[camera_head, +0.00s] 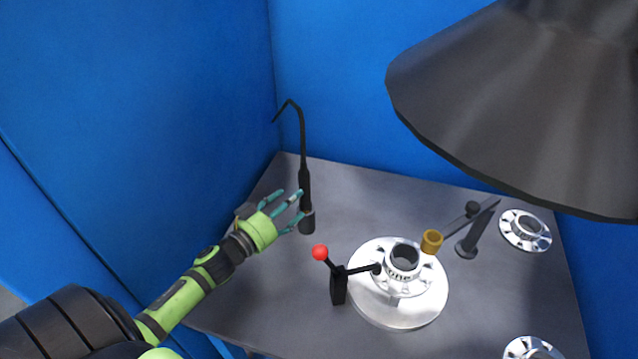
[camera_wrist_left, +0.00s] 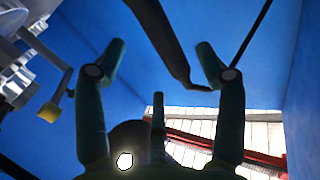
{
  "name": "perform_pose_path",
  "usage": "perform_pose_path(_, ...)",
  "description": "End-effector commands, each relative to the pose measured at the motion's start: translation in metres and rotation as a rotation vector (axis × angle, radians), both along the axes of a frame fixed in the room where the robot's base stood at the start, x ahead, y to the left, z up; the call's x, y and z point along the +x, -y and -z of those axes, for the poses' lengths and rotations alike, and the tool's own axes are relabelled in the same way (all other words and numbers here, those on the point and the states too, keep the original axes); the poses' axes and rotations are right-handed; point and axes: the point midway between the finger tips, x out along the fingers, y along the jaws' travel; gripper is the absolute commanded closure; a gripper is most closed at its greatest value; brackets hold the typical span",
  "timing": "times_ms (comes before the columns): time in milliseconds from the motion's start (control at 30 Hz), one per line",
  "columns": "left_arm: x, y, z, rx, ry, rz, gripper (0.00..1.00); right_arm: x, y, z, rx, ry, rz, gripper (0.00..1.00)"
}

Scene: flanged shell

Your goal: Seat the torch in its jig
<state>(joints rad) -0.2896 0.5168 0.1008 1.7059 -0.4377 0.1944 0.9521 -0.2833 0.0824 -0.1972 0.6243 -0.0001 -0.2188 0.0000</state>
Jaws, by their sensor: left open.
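The black torch (camera_head: 303,165) stands upright, its lower end in a short dark cylindrical holder (camera_head: 307,222) on the table. Its thin neck bends over to the left at the top. My left gripper (camera_head: 288,208) is just left of the torch's lower part, fingers open and pointing at it. In the left wrist view, the dark torch (camera_wrist_left: 160,35) shows between the spread fingers (camera_wrist_left: 160,62), with no clear contact. A brass-coloured cup (camera_head: 432,241) sits on a black arm beside the shell; I cannot tell whether this or the dark holder is the jig. My right gripper is not in view.
A flanged shell (camera_head: 404,262) sits on a round silver plate (camera_head: 398,314). A black clamp (camera_head: 338,286) with a red ball (camera_head: 320,252) stands beside it. Loose flanges (camera_head: 525,230) lie at right. A dark hood (camera_head: 520,100) overhangs. Blue walls (camera_head: 170,90) enclose the table.

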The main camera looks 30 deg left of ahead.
Motion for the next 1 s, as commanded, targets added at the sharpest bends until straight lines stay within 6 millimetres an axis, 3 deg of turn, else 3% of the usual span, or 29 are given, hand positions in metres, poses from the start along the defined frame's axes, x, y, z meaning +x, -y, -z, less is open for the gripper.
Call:
perform_pose_path(167, 0.014, 0.002, -0.004, -0.006, 0.013, 0.019, 0.29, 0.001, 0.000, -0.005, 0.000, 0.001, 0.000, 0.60)
perform_pose_path(467, 0.048, 0.006, -0.004, -0.007, 0.012, 0.017, 0.29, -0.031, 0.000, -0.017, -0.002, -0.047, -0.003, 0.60)
perform_pose_path(667, 0.068, 0.009, -0.002, -0.006, 0.010, 0.017, 0.29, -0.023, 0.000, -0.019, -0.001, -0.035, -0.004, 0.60)
perform_pose_path(933, 0.070, 0.010, 0.000, -0.005, 0.009, 0.018, 0.29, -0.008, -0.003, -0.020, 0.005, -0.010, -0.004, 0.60)
perform_pose_path(1000, 0.070, 0.010, 0.000, -0.005, 0.009, 0.018, 0.57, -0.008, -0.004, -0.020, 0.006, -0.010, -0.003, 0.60)
